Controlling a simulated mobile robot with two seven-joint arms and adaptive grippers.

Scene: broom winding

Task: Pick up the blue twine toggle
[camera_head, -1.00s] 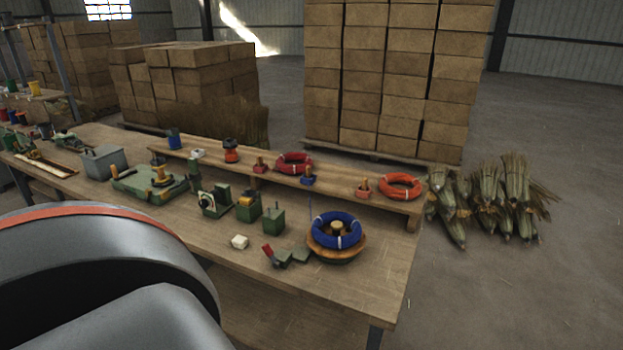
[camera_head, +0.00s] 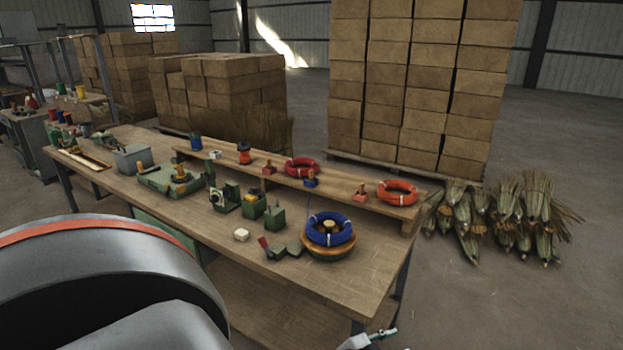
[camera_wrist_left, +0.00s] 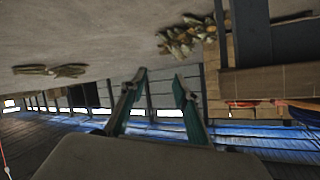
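The blue twine toggle (camera_head: 311,179) is a small blue piece on the raised wooden shelf, between a red toggle (camera_head: 269,168) and an orange toggle (camera_head: 360,191). A red twine ring (camera_head: 302,167) lies close behind it. My left gripper (camera_wrist_left: 157,88) shows in the left wrist view with its two fingers apart and nothing between them. A small pale and teal tip (camera_head: 368,340) shows at the bottom of the head view, well below and apart from the toggle; I cannot tell which gripper it belongs to. My right gripper is not clearly seen.
A blue twine coil (camera_head: 330,229) sits on a round wooden holder at the bench's front right. An orange ring (camera_head: 397,192) lies at the shelf's right end. Green fixtures (camera_head: 275,216) and a white block (camera_head: 241,235) stand before the shelf. The bench's front right corner (camera_head: 365,290) is bare.

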